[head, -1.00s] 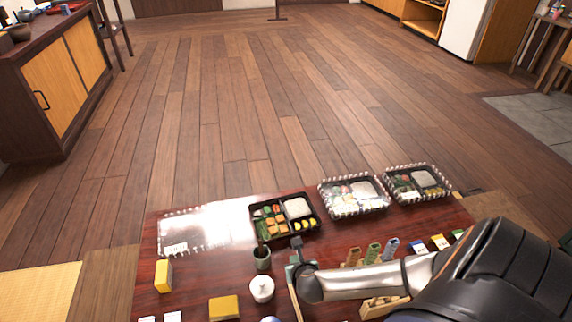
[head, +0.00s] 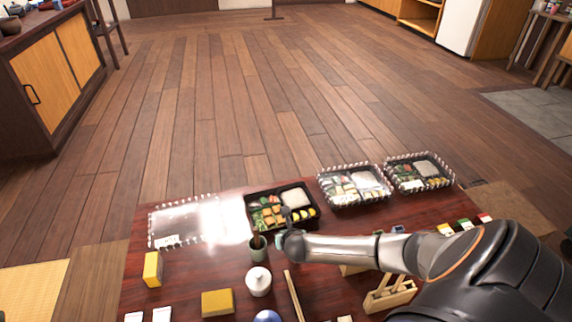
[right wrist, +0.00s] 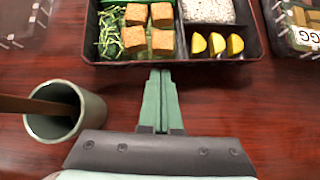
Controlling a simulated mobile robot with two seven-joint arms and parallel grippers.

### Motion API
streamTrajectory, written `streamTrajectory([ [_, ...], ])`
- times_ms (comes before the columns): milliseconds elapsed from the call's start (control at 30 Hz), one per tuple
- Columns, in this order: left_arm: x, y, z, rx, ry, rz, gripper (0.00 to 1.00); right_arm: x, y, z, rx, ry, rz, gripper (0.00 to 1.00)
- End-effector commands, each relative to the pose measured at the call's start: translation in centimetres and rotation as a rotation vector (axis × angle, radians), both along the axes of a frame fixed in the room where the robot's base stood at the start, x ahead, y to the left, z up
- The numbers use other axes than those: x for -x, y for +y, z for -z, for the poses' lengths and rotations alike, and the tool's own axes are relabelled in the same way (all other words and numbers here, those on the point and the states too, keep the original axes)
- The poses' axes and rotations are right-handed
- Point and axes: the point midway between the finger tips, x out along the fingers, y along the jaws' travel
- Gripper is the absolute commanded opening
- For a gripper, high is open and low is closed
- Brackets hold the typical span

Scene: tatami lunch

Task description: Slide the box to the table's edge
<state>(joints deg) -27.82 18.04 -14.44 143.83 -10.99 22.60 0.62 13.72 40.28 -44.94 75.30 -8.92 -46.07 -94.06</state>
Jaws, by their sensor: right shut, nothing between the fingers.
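An open black bento box (head: 249,221) with rice, vegetables and yellow slices stands near the table's far edge. Its near wall (right wrist: 120,62) shows in the right wrist view. My right gripper (head: 287,214) is shut and empty at the near side of this box. In the right wrist view its green fingertips (right wrist: 161,74) point at the near wall, at or very close to it; I cannot tell if they touch. The dark wooden table (head: 200,265) reaches a little beyond the box. My left gripper is not in view.
A clear lid (head: 180,224) lies left of the box. Two lidded bentos (head: 354,187) (head: 420,173) stand to its right. A green cup (head: 257,252) stands close by my right gripper, with a white jar (head: 258,283) and yellow blocks (head: 217,303) nearer.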

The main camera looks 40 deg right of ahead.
Motion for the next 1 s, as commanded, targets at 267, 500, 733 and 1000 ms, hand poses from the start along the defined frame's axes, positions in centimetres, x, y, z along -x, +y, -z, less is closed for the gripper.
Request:
streamTrajectory([
  [267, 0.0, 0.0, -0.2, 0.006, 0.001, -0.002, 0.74, -0.9, -0.6, -0.1, 0.002, -0.001, 0.004, 0.00],
  [500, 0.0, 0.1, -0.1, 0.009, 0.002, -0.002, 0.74, -3.9, -2.3, 0.0, 0.001, -0.002, 0.003, 0.00],
  [733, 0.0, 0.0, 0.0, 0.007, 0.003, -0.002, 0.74, -4.9, -2.9, -0.1, 0.000, -0.001, 0.002, 0.00],
  [1000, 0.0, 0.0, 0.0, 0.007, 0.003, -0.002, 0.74, -4.9, -2.9, 0.0, 0.000, -0.001, 0.001, 0.00],
])
